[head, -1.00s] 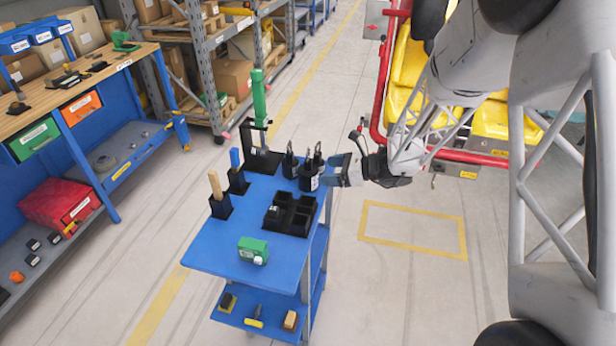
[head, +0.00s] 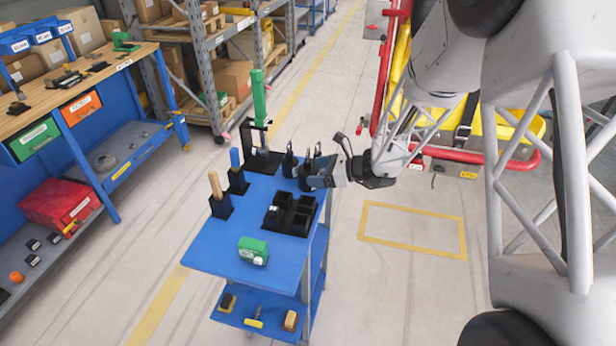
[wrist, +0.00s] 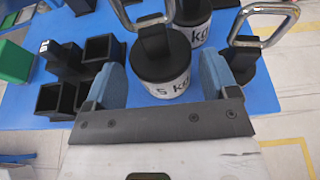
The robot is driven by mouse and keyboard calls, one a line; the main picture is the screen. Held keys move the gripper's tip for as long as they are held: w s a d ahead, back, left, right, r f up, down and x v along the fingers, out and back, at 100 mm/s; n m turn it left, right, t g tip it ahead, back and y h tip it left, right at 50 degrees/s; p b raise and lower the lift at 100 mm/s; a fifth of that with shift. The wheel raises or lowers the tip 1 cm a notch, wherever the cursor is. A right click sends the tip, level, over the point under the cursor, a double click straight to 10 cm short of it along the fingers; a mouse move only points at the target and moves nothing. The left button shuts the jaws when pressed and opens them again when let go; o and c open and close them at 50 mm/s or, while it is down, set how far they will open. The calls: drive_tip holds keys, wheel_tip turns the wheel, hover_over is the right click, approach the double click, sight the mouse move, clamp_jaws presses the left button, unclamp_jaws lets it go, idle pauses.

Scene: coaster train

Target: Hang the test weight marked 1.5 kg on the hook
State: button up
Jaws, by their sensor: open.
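In the wrist view, a black test weight (wrist: 163,66) with a metal loop handle stands between my gripper's two blue-grey finger pads. Its white label reads "5 kg" at its visible part; the rest is hidden. My gripper (wrist: 164,82) is open, with one finger on each side of this weight; I cannot tell whether the pads touch it. Two other looped weights stand close by, one behind with "kg" showing (wrist: 196,32) and one to the right (wrist: 243,62). In the head view, my gripper (head: 318,178) is at the weights. A black stand (head: 262,160) with a green upright is behind them; its hook is too small to make out.
The weights stand on a blue cart top (head: 220,250). A black compartment tray (head: 288,226), a green box (head: 252,250), and wooden (head: 215,185) and blue (head: 236,162) uprights in black holders share it. The cart's front left is clear. A red rail lies behind my arm.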

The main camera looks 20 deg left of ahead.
sight(308, 172)
drive_tip(key=shift+x, duration=1.65)
clamp_jaws()
drive_tip(key=shift+w+r, duration=0.1)
